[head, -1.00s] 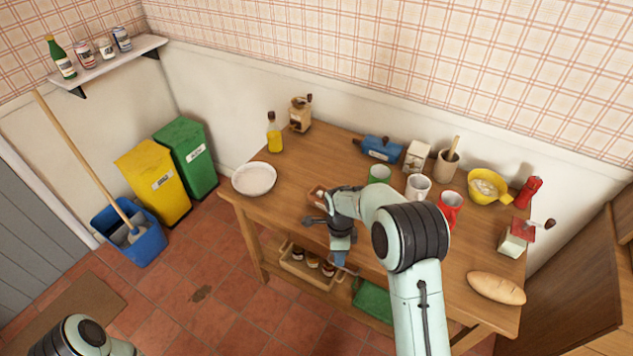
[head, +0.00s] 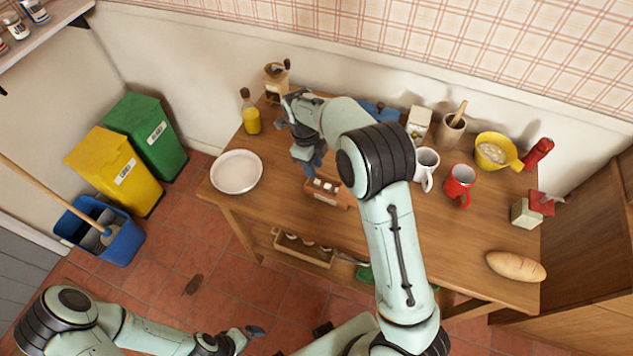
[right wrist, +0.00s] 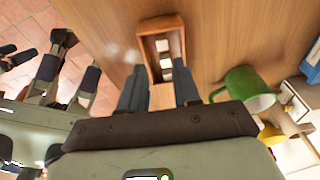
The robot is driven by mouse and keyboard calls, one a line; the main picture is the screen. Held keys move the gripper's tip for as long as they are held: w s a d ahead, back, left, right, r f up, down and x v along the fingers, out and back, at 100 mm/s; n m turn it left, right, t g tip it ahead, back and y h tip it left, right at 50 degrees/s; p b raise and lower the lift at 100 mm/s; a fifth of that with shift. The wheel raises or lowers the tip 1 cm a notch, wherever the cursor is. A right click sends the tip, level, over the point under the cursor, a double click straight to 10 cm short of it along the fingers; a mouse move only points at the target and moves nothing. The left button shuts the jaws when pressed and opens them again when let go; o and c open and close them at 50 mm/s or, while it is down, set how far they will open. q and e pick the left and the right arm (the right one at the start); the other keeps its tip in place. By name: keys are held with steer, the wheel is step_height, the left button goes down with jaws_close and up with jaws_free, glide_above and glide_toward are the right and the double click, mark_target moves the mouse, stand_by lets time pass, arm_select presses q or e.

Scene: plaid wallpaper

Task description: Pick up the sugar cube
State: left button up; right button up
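Several white sugar cubes (head: 328,187) sit in a row in a small wooden box (head: 326,199) on the table, left of centre. In the right wrist view the sugar cubes (right wrist: 165,62) lie inside the same box (right wrist: 177,42), just ahead of my fingers. My right gripper (head: 313,166) is above the table, close to the box's far side in the head view. In the wrist view the right gripper (right wrist: 160,88) is open, its fingers apart with nothing held between them. My left gripper (head: 250,333) is low, away from the table; its fingers are too small to read.
A white plate (head: 237,172) lies left of the box. A green mug (right wrist: 247,92) stands nearby in the wrist view. An oil bottle (head: 250,115) stands at the back left.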

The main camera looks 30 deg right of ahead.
mark_target(317, 181)
step_height(317, 181, down, 2)
steer(key=shift+d+f, duration=0.1)
steer(key=shift+f, duration=0.1)
steer(key=f, duration=0.4)
steer(key=shift+s+d+f, duration=0.1)
steer(key=shift+d+f, duration=0.15)
steer(key=shift+f, duration=0.15)
jaws_close()
